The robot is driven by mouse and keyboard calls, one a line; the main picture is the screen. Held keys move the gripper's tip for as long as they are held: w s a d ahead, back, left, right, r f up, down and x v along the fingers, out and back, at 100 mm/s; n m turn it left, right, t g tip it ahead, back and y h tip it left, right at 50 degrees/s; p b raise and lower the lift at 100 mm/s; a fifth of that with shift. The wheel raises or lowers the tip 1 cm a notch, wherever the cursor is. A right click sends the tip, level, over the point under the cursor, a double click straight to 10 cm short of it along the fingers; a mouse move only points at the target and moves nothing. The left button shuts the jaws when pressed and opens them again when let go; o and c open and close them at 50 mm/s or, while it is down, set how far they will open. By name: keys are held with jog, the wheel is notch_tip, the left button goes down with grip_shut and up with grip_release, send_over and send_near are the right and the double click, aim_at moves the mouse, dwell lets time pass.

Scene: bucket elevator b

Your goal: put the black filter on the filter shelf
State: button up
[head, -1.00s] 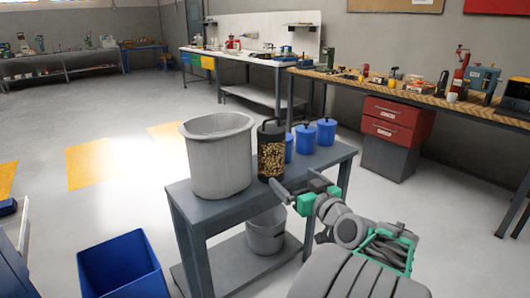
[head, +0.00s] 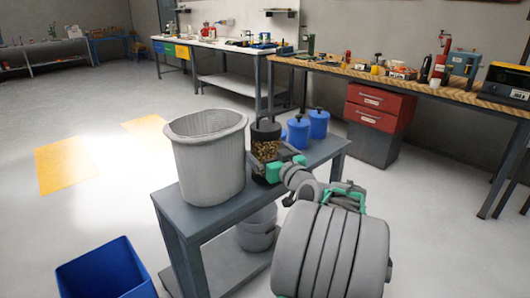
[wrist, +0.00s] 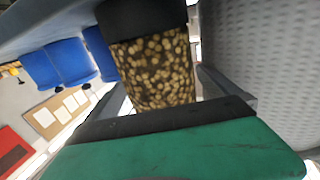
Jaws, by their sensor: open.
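The black filter (head: 264,132) is an upright cylinder with a black top and a see-through middle full of golden pellets. It stands on the small grey table, right of a large grey tub. My gripper (head: 266,165) is at the filter's lower half, which it partly hides in the head view. I cannot tell which surface is the filter shelf.
The large grey tub (head: 207,160) stands close left of the filter. Blue lidded canisters (head: 318,124) stand behind right. A small bucket (head: 257,230) is on the table's lower shelf. A blue bin (head: 105,270) is on the floor. A wooden workbench (head: 400,83) lies beyond, with open floor at left.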

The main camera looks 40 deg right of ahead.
jog(key=c, duration=1.9)
jog(key=shift+r, duration=0.15)
jog(key=shift+c, duration=0.8)
